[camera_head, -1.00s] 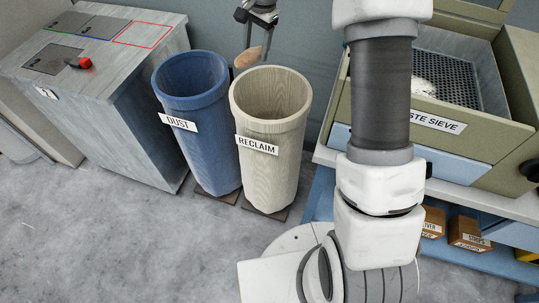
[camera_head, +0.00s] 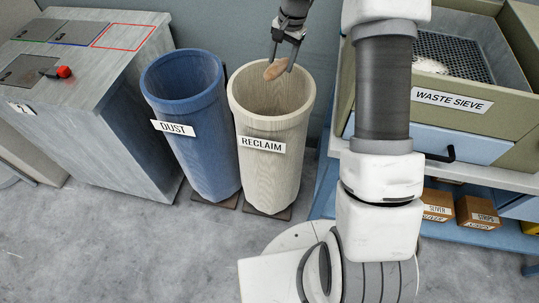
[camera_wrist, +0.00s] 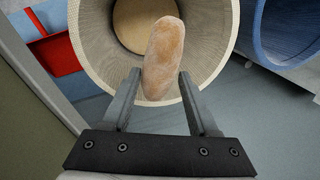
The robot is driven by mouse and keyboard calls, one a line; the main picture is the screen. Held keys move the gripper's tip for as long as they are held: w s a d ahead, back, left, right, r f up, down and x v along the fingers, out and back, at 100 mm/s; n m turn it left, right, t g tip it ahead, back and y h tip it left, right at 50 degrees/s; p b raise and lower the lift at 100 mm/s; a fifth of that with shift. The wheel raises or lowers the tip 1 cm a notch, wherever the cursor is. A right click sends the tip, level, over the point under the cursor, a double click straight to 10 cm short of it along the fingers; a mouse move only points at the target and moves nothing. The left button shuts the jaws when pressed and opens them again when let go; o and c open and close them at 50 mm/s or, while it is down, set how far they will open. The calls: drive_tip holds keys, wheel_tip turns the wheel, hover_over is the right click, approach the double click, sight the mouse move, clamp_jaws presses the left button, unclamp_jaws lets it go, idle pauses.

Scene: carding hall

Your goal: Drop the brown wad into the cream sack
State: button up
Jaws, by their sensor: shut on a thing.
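The brown wad (camera_head: 275,70) is a small elongated lump held between the fingertips of my gripper (camera_head: 282,62). In the wrist view the wad (camera_wrist: 162,60) sits between the two fingers of my gripper (camera_wrist: 161,82), with the sack opening behind it. The cream sack (camera_head: 268,165), labelled RECLAIM, stands upright and open at the top. The wad and fingertips appear over its mouth, near the back rim. In the wrist view the sack (camera_wrist: 222,28) shows its rim and its bare round bottom. The height of the wad above the rim is hard to tell.
A blue DUST container (camera_head: 205,150) stands close to the left of the cream sack. A grey cabinet (camera_head: 110,120) with a red knob is further left. The WASTE SIEVE box (camera_head: 510,90) is at right, holding pale material. A red object (camera_wrist: 55,52) shows in the wrist view.

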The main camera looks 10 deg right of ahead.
drive_tip(key=shift+f+b, duration=1.75)
drive_tip(key=shift+f, duration=1)
drive_tip(key=o, duration=1.4)
drive_tip(key=shift+o, duration=0.2)
wheel_tip(320, 180, up, 17)
drive_tip(key=s+d+p, duration=0.2)
drive_tip(key=p, duration=0.1)
drive_tip(key=shift+r, duration=0.15)
drive_tip(key=shift+d, duration=0.1)
